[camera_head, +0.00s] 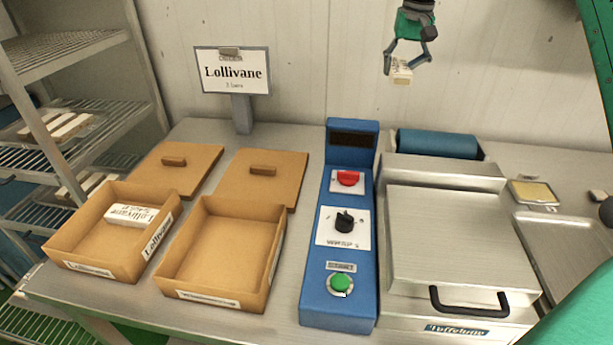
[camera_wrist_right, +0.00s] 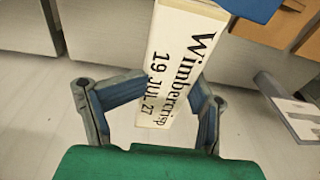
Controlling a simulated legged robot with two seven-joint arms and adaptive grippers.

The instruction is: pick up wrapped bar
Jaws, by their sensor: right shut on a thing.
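A white wrapped bar (camera_head: 400,76) hangs in my right gripper (camera_head: 407,62), high in front of the back wall in the head view. In the right wrist view, the bar (camera_wrist_right: 172,65) reads "Wimbercrisp" and "19 JUL 27". It stands between the fingers of the right gripper (camera_wrist_right: 155,105), which is shut on it; its lower end is between the fingers. Another white wrapped bar (camera_head: 131,215), marked Lollivane, lies in the left open box (camera_head: 73,247). The right open box (camera_head: 213,285) is empty. My left gripper is not in view.
A sign (camera_head: 232,72) reading "Lollivane, 3 bars" stands at the back. Two box lids (camera_head: 190,152) (camera_head: 285,170) lie behind the boxes. A blue control panel (camera_head: 338,315) and a steel wrapping machine (camera_head: 440,230) stand to the right. Wire shelves (camera_head: 75,150) stand at left.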

